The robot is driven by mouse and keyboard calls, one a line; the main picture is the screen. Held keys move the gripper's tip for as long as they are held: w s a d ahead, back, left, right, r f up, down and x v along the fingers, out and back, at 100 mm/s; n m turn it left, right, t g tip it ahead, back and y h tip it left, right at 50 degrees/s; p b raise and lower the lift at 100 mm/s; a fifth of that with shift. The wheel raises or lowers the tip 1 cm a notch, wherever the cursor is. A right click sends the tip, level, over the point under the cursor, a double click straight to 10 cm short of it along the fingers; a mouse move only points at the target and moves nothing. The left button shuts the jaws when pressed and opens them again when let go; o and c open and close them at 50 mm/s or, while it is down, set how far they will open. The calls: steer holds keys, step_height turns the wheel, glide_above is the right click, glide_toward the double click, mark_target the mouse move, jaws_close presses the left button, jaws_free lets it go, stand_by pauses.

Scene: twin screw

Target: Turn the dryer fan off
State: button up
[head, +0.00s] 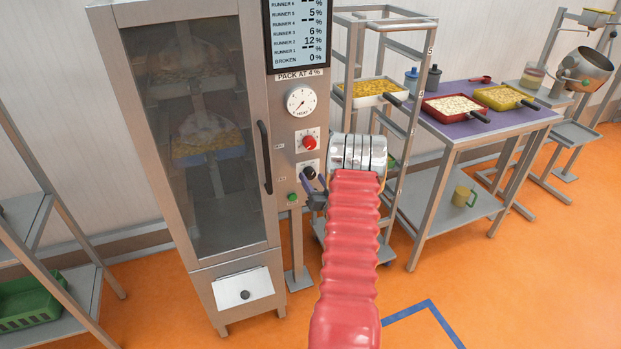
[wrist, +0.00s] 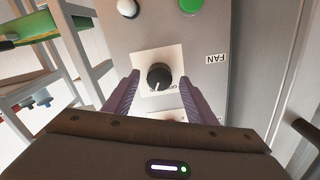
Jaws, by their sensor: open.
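The dryer (head: 205,170) is a tall steel cabinet with a glass door at the left in the head view. Its fan knob (head: 309,172) is black, on a white plate, below a red knob. In the wrist view the fan knob (wrist: 160,76) has a white pointer mark toward the bottom of the picture, near small upside-down lettering partly hidden. A FAN label (wrist: 215,58) is beside it. My gripper (head: 315,190) is at the panel, open. In the wrist view its two purple fingers (wrist: 160,84) stand on either side of the knob, with gaps visible.
A green button (wrist: 190,5) and a white button (wrist: 127,8) are close to the knob. The dryer's door handle (head: 264,157) is left of the panel. A wheeled rack (head: 412,110) stands right of it, then a table (head: 455,143) with trays.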

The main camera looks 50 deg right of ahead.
steer(key=shift+x, duration=1.1)
steer(key=shift+c, duration=0.4)
steer(key=c, duration=0.9)
steer(key=shift+a, duration=0.2)
steer(key=shift+c, duration=0.3)
steer(key=shift+d, duration=0.1)
